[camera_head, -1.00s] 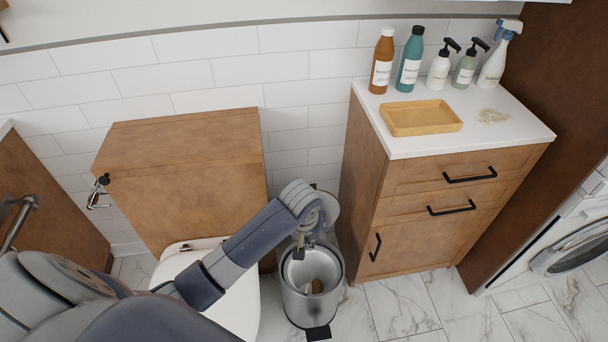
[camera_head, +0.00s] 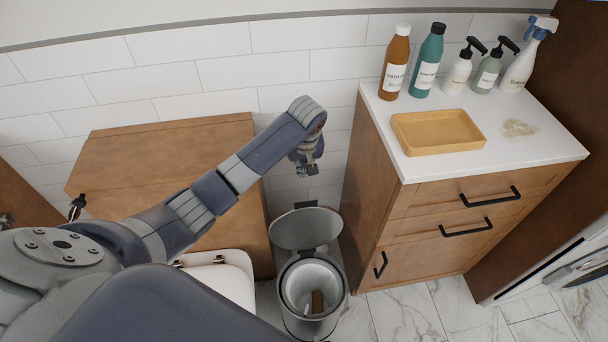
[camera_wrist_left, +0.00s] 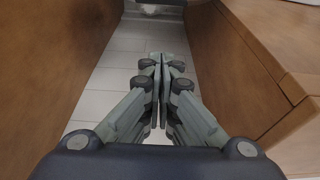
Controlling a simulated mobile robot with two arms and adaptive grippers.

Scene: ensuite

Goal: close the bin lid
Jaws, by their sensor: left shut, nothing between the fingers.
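The bin (camera_head: 312,293) is a round metal pedal bin on the floor between the toilet and the wooden cabinet. Its lid (camera_head: 306,228) stands open, tilted up at the back towards the wall. Some brown and white items lie inside the bin. My left gripper (camera_head: 308,168) is above and behind the raised lid, close to the tiled wall, and does not touch the lid. In the left wrist view the left gripper (camera_wrist_left: 160,60) has its fingers together with nothing between them. The bin does not show clearly in the left wrist view. My right gripper is not in view.
The wooden cabinet (camera_head: 420,235) stands right of the bin, with a yellow tray (camera_head: 438,132) and several bottles on top. The toilet (camera_head: 225,280) and a wooden box-like unit (camera_head: 165,165) are on the left. The gap between these is narrow. Marble floor is clear in front of the cabinet.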

